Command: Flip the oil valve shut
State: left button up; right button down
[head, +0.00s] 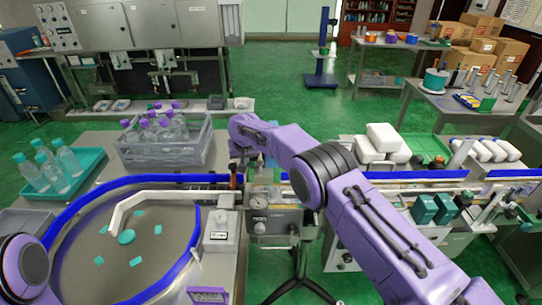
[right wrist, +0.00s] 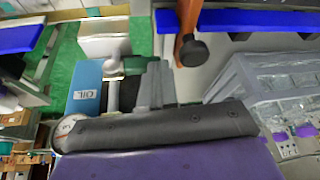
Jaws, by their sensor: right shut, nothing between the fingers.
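The oil label, a blue plate marked OIL (right wrist: 88,97), shows upside down in the right wrist view. Beside it is a pale valve lever (right wrist: 112,92) with a rounded grey-green end. My right gripper (right wrist: 154,85) is shut and empty, with its grey fingers close to the right of the lever in that view. I cannot tell whether they touch it. In the head view my purple right arm reaches to the middle of the line and hides most of the valve area. My left gripper is out of view; only part of my left arm shows at the lower left.
An orange post with a black knob (right wrist: 190,48) stands close to the right gripper. A grey crate of bottles (head: 165,150) is to the left. A pressure gauge (head: 258,201) is on the machine front. The round table (head: 85,270) has a blue rail.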

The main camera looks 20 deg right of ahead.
jog(key=shift+s+a+f, duration=0.1)
jog(key=shift+s+f, duration=0.05)
jog(key=shift+f, duration=0.25)
jog(key=a+r, duration=0.8)
jog(key=r, duration=0.1)
jog(key=shift+s+a+r, duration=0.2)
jog(key=shift+a, duration=0.2)
